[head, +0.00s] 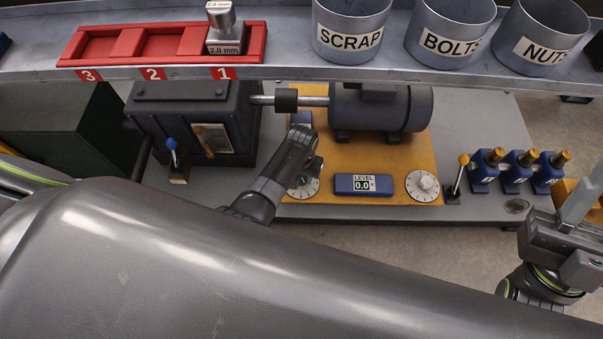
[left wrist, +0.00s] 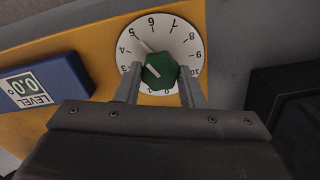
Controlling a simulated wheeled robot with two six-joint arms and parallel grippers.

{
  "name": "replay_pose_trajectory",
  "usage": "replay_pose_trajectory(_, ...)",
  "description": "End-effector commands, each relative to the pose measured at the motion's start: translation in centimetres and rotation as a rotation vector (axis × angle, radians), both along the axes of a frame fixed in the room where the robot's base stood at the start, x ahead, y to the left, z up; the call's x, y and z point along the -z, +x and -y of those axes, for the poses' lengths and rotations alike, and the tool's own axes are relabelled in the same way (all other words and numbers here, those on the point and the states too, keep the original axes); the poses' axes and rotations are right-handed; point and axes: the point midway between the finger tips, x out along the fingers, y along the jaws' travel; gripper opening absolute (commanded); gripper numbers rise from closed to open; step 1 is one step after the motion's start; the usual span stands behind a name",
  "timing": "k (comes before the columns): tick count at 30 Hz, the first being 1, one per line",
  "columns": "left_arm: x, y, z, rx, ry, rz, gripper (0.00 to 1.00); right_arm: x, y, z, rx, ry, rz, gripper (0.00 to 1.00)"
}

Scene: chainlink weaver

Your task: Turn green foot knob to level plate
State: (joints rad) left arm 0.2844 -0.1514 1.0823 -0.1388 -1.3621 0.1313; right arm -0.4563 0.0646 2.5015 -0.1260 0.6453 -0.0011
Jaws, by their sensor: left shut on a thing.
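The green foot knob (left wrist: 158,71) sits on a white numbered dial (left wrist: 186,38) in the left wrist view. My left gripper (left wrist: 160,82) is shut on it, one finger on each side. In the head view the green knob (head: 303,181) is partly hidden by my left gripper (head: 311,172). The blue level display (head: 363,185) reads 0.0 on the orange plate (head: 385,158). The knob's white pointer line lies toward the 5 to 6 side of the dial. My right gripper (head: 578,225) is at the far right, away from the plate; its opening is unclear.
A second dial with a pale knob (head: 423,185) is at the plate's right corner. A motor (head: 381,108) stands on the plate, joined by a shaft to a dark gearbox (head: 190,120). Blue blocks (head: 515,172) stand at right. A shelf with bins (head: 350,30) spans the back.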

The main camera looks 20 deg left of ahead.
Motion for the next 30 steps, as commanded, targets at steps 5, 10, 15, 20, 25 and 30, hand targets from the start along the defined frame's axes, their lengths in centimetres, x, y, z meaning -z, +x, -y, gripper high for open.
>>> replay_pose_trajectory(5, -0.2, 0.0, 0.0, 0.042, 0.001, 0.0, 0.13, 1.6, 2.9, 1.2, 0.024, 0.058, -0.202, 0.36)
replay_pose_trajectory(10, -0.2, 0.0, 0.0, 0.094, 0.001, -0.001, 0.13, 4.6, 5.7, 2.5, 0.045, 0.124, -0.446, 0.36)
replay_pose_trajectory(15, -0.2, 0.0, 0.0, 0.148, 0.001, -0.002, 0.13, 8.4, 7.6, 3.4, 0.06, 0.185, -0.689, 0.36)
replay_pose_trajectory(20, -0.2, 0.0, 0.0, 0.199, 0.001, -0.002, 0.13, 12.2, 8.4, 3.9, 0.069, 0.234, -0.906, 0.36)
replay_pose_trajectory(25, -0.2, 0.0, 0.0, 0.254, 0.001, -0.001, 0.13, 16.2, 8.3, 4.0, 0.072, 0.281, -1.124, 0.36)
replay_pose_trajectory(30, -0.2, 0.0, 0.0, 0.311, 0.001, -0.001, 0.13, 20.0, 7.4, 3.9, 0.069, 0.322, -1.335, 0.36)
